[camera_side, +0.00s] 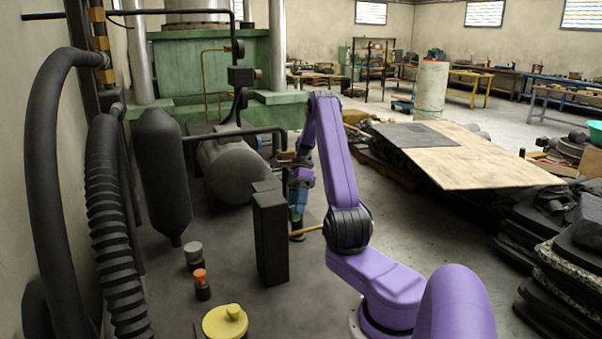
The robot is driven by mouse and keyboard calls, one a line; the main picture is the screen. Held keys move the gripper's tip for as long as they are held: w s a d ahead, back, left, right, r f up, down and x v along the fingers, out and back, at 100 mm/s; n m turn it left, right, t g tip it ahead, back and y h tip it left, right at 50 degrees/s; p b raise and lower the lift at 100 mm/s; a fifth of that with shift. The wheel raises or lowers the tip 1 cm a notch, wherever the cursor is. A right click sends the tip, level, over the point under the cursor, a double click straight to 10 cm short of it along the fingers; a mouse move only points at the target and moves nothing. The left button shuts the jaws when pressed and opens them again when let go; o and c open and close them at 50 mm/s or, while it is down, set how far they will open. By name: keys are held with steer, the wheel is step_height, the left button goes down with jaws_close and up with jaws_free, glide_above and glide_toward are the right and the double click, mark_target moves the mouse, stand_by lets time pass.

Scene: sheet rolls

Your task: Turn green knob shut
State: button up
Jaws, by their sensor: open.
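My purple arm reaches away from the camera and bends down at its far end. My gripper (297,228) is small in the view, hanging below the purple wrist just right of a tall dark box (271,240). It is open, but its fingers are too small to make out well. Blue and teal-green colour shows at the arm's end; I cannot tell whether any of it is the green knob. No green knob stands out clearly elsewhere, and I see no grip on one.
A yellow round knob-like piece (225,322), an orange-topped piece (201,283) and a grey-capped piece (193,254) stand left of the box. A dark hanging cylinder (163,175) and black hoses line the left. A grey tank (232,170) lies behind.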

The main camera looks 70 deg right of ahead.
steer(key=v, duration=1.3)
steer(key=shift+w+r, duration=0.1)
steer(key=n+t+y, duration=0.1)
steer(key=n+t, duration=0.4)
steer(key=t, duration=0.5)
glide_toward(291, 213)
steer(key=s, duration=0.2)
steer(key=s+a+f+t+h, duration=0.2)
steer(key=s+a+t+h, duration=0.3)
steer(key=a+h, duration=0.65)
steer(key=w+d+f, duration=0.1)
steer(key=w+d, duration=0.2)
steer(key=w, duration=0.2)
steer(key=w+d+f+h, duration=0.1)
steer(key=w+d+f, duration=0.1)
steer(key=w, duration=0.3)
steer(key=w+d+f+h, duration=0.1)
steer(key=w+d, duration=0.2)
steer(key=w, duration=0.1)
steer(key=shift+w+d+f+h, duration=0.15)
steer(key=shift+w+d+h, duration=0.1)
steer(key=shift+w+d, duration=0.15)
